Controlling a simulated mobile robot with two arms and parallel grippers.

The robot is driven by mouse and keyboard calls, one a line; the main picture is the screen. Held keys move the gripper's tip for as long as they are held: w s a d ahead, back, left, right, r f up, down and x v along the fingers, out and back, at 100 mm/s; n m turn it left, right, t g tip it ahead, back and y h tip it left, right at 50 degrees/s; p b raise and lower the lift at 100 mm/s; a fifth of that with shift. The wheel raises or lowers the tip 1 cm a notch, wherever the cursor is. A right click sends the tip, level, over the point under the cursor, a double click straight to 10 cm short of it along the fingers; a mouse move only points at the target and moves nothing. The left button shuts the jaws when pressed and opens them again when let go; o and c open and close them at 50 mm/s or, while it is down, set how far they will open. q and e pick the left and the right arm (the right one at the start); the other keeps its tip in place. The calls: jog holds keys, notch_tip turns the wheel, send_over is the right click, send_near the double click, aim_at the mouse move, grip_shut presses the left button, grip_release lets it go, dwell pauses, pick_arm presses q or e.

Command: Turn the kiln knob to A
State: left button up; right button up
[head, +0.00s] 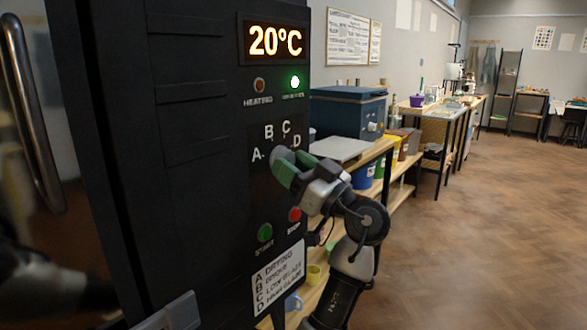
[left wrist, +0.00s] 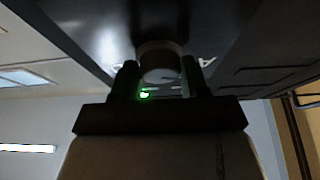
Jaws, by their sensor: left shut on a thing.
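The kiln's black control panel (head: 262,190) fills the left-middle of the head view, with the letters A, B, C and D in an arc around the knob. My left gripper (head: 284,166) is at the middle of that arc, shut on the kiln knob. In the left wrist view the round knob (left wrist: 160,58) sits between the two fingers of my left gripper (left wrist: 159,80). The fingers hide most of the knob in the head view, and I cannot tell which letter it points to. My right gripper is not in view.
Above the knob are a 20°C display (head: 274,40) and a lit green lamp (head: 295,82). Below are a green start button (head: 265,232) and a red stop button (head: 294,214). A bench with a blue box (head: 347,110) stands to the right. The wooden floor (head: 480,230) is clear.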

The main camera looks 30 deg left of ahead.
pick_arm(q)
jog(key=shift+r, duration=0.1)
jog(key=o, duration=0.9)
jog(key=shift+a, duration=0.1)
jog(key=b+v, duration=0.1)
jog(key=v, duration=1)
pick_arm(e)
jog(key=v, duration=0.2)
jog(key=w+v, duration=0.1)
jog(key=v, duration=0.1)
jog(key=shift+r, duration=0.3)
